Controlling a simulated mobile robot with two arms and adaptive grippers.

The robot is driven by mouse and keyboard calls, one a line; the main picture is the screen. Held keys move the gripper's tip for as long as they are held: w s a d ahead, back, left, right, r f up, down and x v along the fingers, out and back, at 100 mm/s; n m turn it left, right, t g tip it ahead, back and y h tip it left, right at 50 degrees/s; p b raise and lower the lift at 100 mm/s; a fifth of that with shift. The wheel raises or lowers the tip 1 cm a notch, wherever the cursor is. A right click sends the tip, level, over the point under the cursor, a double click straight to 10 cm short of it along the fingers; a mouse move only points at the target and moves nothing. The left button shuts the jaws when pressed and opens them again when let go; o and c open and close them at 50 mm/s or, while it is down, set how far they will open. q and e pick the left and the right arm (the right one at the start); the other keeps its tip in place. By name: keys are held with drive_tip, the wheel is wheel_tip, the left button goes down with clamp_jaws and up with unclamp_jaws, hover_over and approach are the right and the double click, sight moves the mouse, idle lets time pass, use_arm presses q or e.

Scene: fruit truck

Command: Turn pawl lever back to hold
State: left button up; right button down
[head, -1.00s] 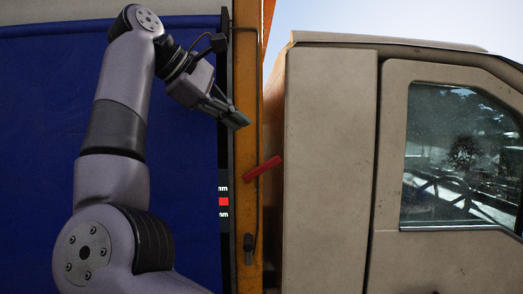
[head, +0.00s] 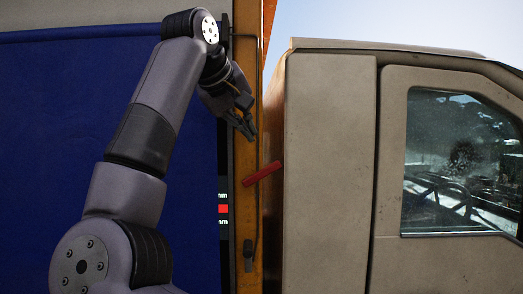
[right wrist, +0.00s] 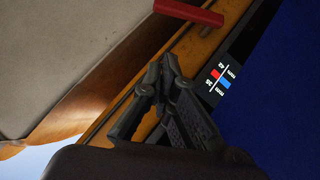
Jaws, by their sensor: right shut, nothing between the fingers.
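The red pawl lever (head: 262,174) sits on the orange post (head: 245,280), tilted with its right end higher. It also shows at the top of the right wrist view (right wrist: 190,12). My right gripper (head: 252,137) is just above the lever in the head view, pointing down along the post, apart from it. In the right wrist view the fingers (right wrist: 163,68) are together and empty, with a gap between them and the lever. The lever's pivot is not clear. My left gripper is out of view.
A dark strip with a red-marked scale (head: 223,209) runs beside the post; the wrist view shows red and blue marks. A thin dark rod (head: 257,90) runs down the post. The blue tarp (head: 60,130) is left and the beige cab (head: 325,170) close right.

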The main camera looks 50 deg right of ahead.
sight(257, 173)
drive_tip(key=d+f, duration=0.3)
drive_tip(key=shift+s+f, duration=0.1)
drive_tip(key=shift+f, duration=0.15)
drive_tip(key=shift+s+d+f, duration=0.15)
drive_tip(key=shift+s+f, duration=0.3)
drive_tip(key=shift+f, duration=0.35)
drive_tip(key=shift+d, duration=0.1)
